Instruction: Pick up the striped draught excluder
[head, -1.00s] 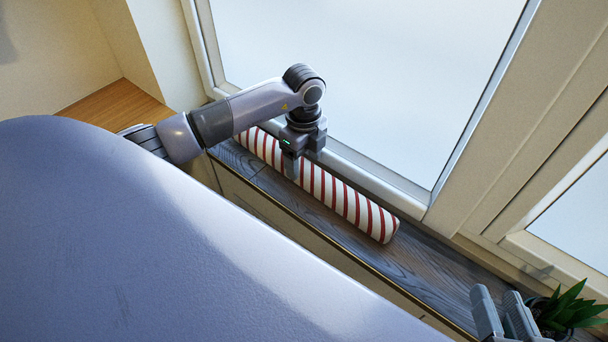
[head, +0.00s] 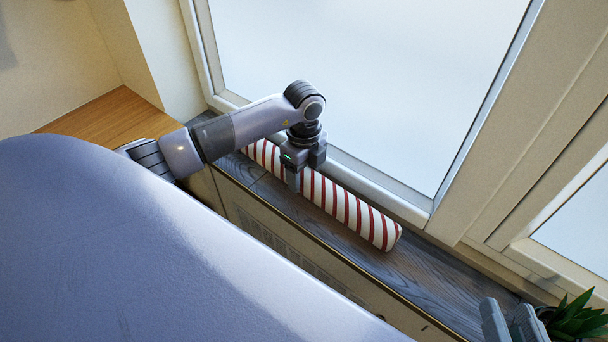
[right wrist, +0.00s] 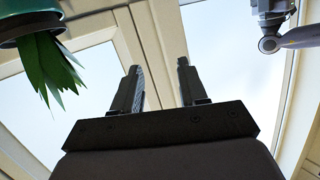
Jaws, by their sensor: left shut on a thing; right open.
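The striped draught excluder (head: 345,207), a long white roll with red diagonal stripes, lies along the dark wooden sill beside the window frame. My left gripper (head: 294,182) points down over it and is shut on it, left of its middle. The gripper and arm hide part of the roll towards its far left end. Whether the roll is clear of the sill I cannot tell. My right gripper (head: 512,318) is at the bottom right of the head view, apart from the roll. In the right wrist view its two fingers (right wrist: 160,88) are apart with nothing between them.
A green potted plant (head: 578,318) stands at the right end of the sill (head: 425,277), close to my right gripper; it also shows in the right wrist view (right wrist: 45,65). The window (head: 370,90) bounds the sill behind. A wooden ledge (head: 112,112) is at left.

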